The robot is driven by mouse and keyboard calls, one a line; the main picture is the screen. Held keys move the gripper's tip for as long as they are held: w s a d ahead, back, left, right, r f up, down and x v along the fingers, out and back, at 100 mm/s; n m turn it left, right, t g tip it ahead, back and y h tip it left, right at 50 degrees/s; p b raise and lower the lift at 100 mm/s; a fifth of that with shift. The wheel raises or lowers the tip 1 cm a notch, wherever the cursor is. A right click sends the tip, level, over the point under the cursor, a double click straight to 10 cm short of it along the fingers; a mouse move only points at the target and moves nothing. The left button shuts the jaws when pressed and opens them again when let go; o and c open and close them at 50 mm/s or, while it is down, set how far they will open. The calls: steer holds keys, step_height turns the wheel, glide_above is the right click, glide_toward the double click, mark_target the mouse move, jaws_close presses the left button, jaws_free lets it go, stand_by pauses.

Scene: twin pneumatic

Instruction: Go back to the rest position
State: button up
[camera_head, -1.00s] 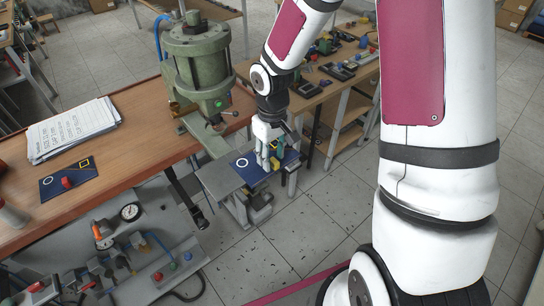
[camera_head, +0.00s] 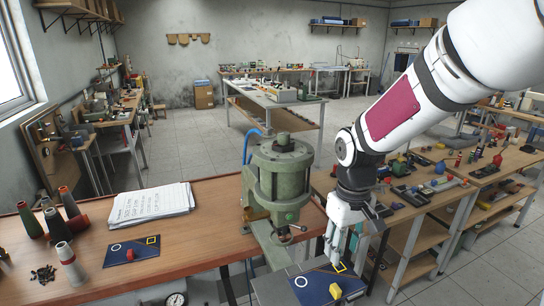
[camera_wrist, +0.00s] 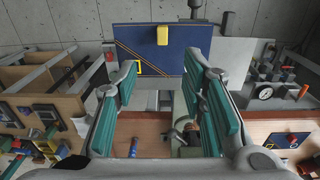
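My gripper (camera_head: 340,258) hangs fingers-down above the right part of a blue plate (camera_head: 312,293) beside the green press (camera_head: 282,183). In the wrist view, my gripper (camera_wrist: 160,108) has its teal finger pads wide apart, with nothing held between them. The blue plate (camera_wrist: 185,65) lies beyond the fingertips, with a yellow block (camera_wrist: 162,35) on it and a yellow square outline at its left. The fingers hide part of the plate.
The wooden bench (camera_head: 190,245) holds a stack of paper (camera_head: 150,204), another blue plate with a red knob (camera_head: 130,254) and several cones. A cluttered side table (camera_head: 425,195) stands to the right of my arm. Open floor lies behind the bench.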

steer(key=s+r+m+t, duration=0.3)
steer(key=s+r+t, duration=0.2)
steer(key=s+r, duration=0.9)
steer(key=s+b, duration=0.1)
steer(key=s, duration=0.2)
steer(key=shift+s+r, duration=0.15)
steer(key=shift+r, duration=0.25)
steer(key=shift+a, duration=0.15)
